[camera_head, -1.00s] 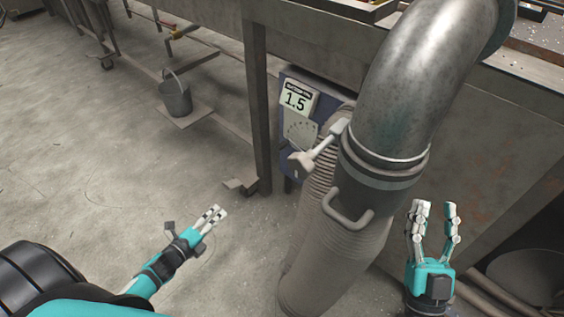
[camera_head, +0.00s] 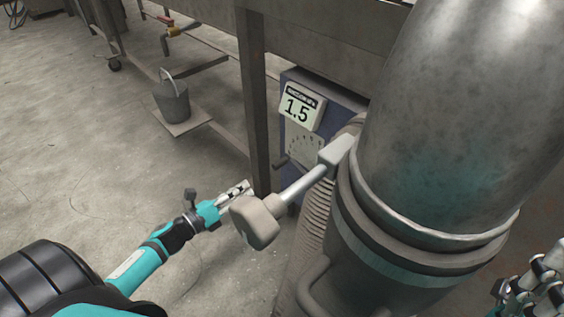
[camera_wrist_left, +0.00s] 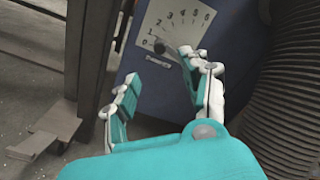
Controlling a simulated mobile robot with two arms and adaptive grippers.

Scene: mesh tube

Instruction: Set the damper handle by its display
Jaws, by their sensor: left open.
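A small dark lever (camera_head: 281,161) sticks out near the plate. A larger handle with a blocky grey knob (camera_head: 257,222) on a metal rod juts from the big duct. My left gripper (camera_head: 240,190) is open and empty, its tips partly behind that knob; the wrist view shows its fingers (camera_wrist_left: 160,85) apart before the plate. My right gripper (camera_head: 548,262) is open, cut by the right edge.
The large metal duct (camera_head: 440,130) fills the right side, with a ribbed hose (camera_head: 313,215) beside it. A bench leg (camera_head: 254,100) stands left of the box. A bucket (camera_head: 173,98) sits on a low board at the back left.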

